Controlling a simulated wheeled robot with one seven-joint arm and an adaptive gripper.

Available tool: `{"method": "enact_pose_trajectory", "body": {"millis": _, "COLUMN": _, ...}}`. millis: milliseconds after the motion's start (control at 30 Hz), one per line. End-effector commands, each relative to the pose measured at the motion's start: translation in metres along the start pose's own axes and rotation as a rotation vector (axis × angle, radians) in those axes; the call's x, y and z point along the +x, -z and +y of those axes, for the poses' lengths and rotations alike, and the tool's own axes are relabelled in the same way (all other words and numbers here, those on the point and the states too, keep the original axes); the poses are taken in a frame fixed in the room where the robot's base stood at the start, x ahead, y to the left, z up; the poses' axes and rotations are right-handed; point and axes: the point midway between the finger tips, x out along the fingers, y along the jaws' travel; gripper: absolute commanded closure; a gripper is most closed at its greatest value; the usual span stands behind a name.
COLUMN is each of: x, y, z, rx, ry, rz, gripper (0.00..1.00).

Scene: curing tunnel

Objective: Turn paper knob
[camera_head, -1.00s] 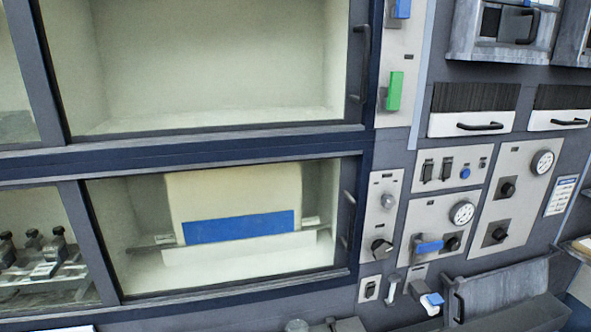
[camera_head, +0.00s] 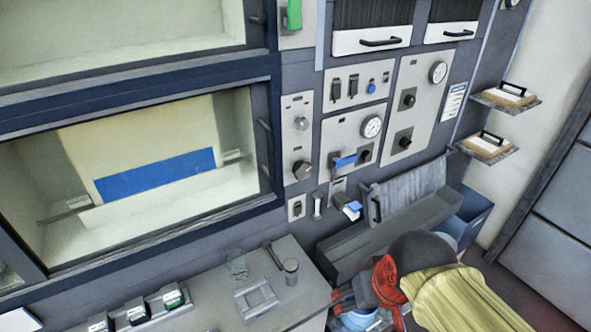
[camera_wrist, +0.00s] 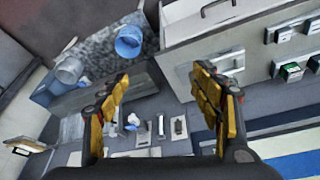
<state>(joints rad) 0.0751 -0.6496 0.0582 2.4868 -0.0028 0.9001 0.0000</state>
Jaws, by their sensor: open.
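In the head view, a left wall panel carries a round grey knob (camera_head: 301,123) above a larger dark knob (camera_head: 301,170). The middle panel has a blue lever (camera_head: 345,160), a small black knob (camera_head: 364,156) and a round dial (camera_head: 372,127). The right panel has two black knobs, one upper (camera_head: 408,101) and one lower (camera_head: 403,142). I cannot tell which one is the paper knob. My gripper (camera_wrist: 160,82) is open and empty in the wrist view, with wall fittings small and distant between its fingers. It touches no knob.
A grey counter (camera_head: 215,300) with small blocks stands at lower left. A dark trough (camera_head: 385,240) and a blue bin (camera_head: 472,215) lie below the panels. A windowed cabinet (camera_head: 262,240) fills the left. Clipboard shelves (camera_head: 488,148) are at right.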

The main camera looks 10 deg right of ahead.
Motion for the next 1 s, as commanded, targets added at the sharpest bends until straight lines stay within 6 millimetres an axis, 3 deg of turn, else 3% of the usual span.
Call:
{"method": "enact_pose_trajectory", "body": {"millis": 67, "x": 0.020, "y": -0.003, "z": 0.014, "rx": 0.021, "ry": -0.025, "rz": -0.088, "gripper": 0.35}}
{"method": "enact_pose_trajectory", "body": {"millis": 167, "x": 0.048, "y": 0.009, "z": 0.034, "rx": 0.023, "ry": -0.063, "rz": -0.120, "gripper": 0.35}}
{"method": "enact_pose_trajectory", "body": {"millis": 400, "x": 0.131, "y": 0.072, "z": 0.085, "rx": -0.059, "ry": -0.140, "rz": -0.006, "gripper": 0.35}}
{"method": "enact_pose_trajectory", "body": {"millis": 533, "x": 0.171, "y": 0.113, "z": 0.098, "rx": -0.139, "ry": -0.147, "rz": 0.125, "gripper": 0.35}}
{"method": "enact_pose_trajectory", "body": {"millis": 700, "x": 0.206, "y": 0.165, "z": 0.095, "rx": -0.254, "ry": -0.116, "rz": 0.335, "gripper": 0.35}}
{"method": "enact_pose_trajectory", "body": {"millis": 800, "x": 0.214, "y": 0.196, "z": 0.082, "rx": -0.319, "ry": -0.080, "rz": 0.479, "gripper": 0.35}}
{"method": "enact_pose_trajectory", "body": {"millis": 900, "x": 0.212, "y": 0.225, "z": 0.062, "rx": -0.381, "ry": -0.032, "rz": 0.637, "gripper": 0.35}}
{"method": "enact_pose_trajectory", "body": {"millis": 1000, "x": 0.193, "y": 0.254, "z": 0.036, "rx": -0.441, "ry": 0.020, "rz": 0.814, "gripper": 0.35}}
